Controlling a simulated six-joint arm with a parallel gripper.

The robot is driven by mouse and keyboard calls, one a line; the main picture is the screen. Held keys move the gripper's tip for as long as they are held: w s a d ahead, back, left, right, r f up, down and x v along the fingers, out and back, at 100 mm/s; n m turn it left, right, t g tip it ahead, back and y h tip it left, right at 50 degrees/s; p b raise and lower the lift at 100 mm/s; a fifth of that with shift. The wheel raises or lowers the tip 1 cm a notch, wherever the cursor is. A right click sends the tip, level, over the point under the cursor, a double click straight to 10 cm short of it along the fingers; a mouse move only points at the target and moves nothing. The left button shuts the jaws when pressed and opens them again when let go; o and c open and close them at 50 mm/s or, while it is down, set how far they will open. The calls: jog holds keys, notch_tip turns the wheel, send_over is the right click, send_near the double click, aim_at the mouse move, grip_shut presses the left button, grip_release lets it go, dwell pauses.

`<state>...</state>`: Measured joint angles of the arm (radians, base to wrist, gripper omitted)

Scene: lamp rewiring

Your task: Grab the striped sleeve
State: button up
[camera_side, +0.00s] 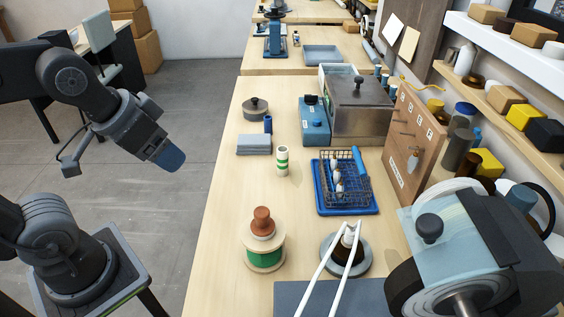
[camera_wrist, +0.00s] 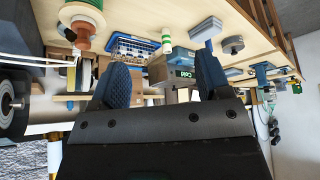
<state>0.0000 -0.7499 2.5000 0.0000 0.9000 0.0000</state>
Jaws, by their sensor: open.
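The striped sleeve (camera_side: 282,161), a small white cylinder with green bands, stands upright on the wooden table near its left edge. In the wrist view it shows small near the top middle (camera_wrist: 166,40), beyond the fingers. My gripper (camera_side: 170,158) is left of the table over the floor, well apart from the sleeve. In the wrist view my gripper (camera_wrist: 163,78) has its two blue fingers wide apart with nothing held between them.
A spool with green winding (camera_side: 264,246) stands nearer the camera. A blue tray (camera_side: 372,210) with a wire basket is right of the sleeve. Grey pads (camera_side: 254,145) and a blue cylinder (camera_side: 268,124) stand behind.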

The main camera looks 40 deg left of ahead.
jog(key=shift+c, duration=0.5)
jog(key=shift+c, duration=0.7)
jog(key=n+g+y, duration=0.3)
jog(key=n+y, duration=0.1)
jog(key=n, duration=0.7)
send_over(282, 159)
jog(key=s+d, duration=0.2)
jog(key=d, duration=0.1)
notch_tip(282, 159, down, 6)
jog(key=r, duration=0.1)
jog(key=shift+d+x, duration=0.15)
jog(key=shift+x, duration=2.25)
jog(key=shift+d+x, duration=0.15)
jog(key=shift+x, duration=2.2)
jog(key=shift+d+x, duration=0.15)
jog(key=shift+x, duration=2.25)
jog(key=shift+f, duration=0.15)
